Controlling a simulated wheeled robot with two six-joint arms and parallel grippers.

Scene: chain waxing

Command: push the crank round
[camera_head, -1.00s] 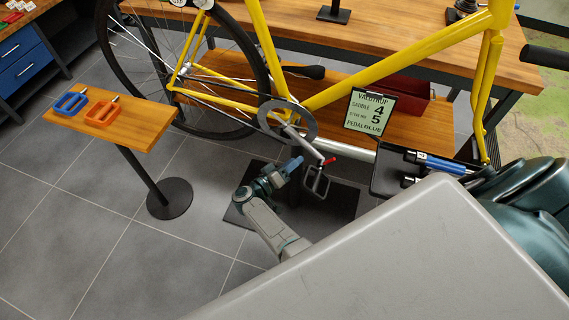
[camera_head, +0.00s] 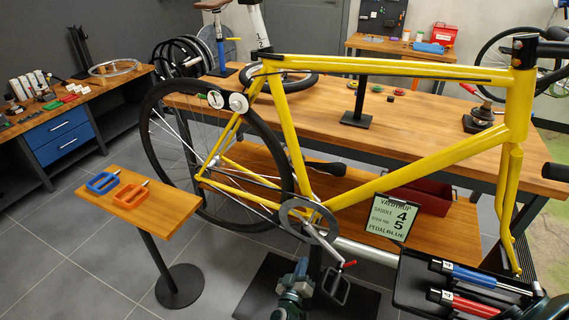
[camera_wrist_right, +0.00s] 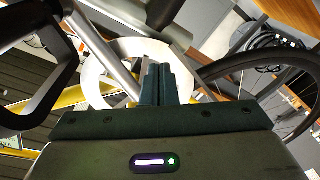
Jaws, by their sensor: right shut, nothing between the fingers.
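The crank (camera_head: 324,246) is a silver arm running down and right from the chainring (camera_head: 287,222) of the yellow bicycle. A black cage pedal (camera_head: 336,288) hangs at its lower end, near a small red piece. My right gripper (camera_head: 302,264) is just left of the crank and pedal. In the right wrist view, its teal fingers (camera_wrist_right: 157,84) are shut and empty. The crank (camera_wrist_right: 96,48) crosses left of the fingers, with the pedal (camera_wrist_right: 38,75) at far left and the pale chainring (camera_wrist_right: 105,70) behind. I cannot tell whether they touch the crank. My left gripper is not in view.
A small wooden stand (camera_head: 155,217) at left holds a blue pedal (camera_head: 102,183) and an orange pedal (camera_head: 128,195). A sign (camera_head: 392,217) stands right of the crank. A black tool tray (camera_head: 415,283) is at lower right. The workbench (camera_head: 440,120) stands behind the bicycle.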

